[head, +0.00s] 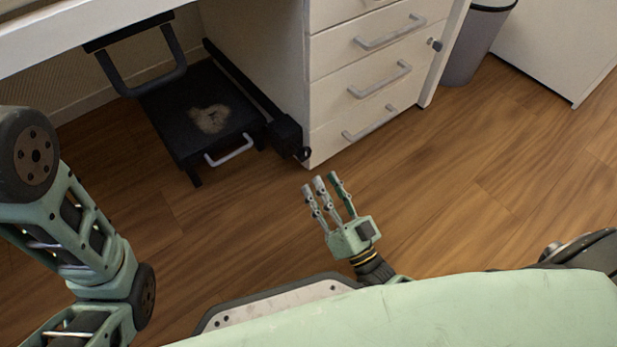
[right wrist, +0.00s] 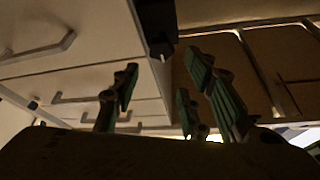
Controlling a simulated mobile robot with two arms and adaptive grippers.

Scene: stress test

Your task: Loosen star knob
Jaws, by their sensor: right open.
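A small dark knob (head: 302,153), which I take to be the star knob, sits on the end of a black block (head: 284,134) beside the white drawer unit. In the right wrist view the knob (right wrist: 162,49) shows dimly below the black block (right wrist: 154,17), above the gap between my fingers. Its lobes are too small and dark to make out. My right gripper (head: 322,184) is open and empty, just in front of the knob and apart from it. The fingers of my right gripper (right wrist: 165,85) spread in the right wrist view. My left gripper is out of view.
The black rail (head: 240,88) runs back under the white desk (head: 70,30). A black stand (head: 170,110) with a grey handle (head: 229,151) is left of it. The drawer unit (head: 335,90) has protruding handles. A grey bin (head: 478,45) stands behind right. The wooden floor is clear.

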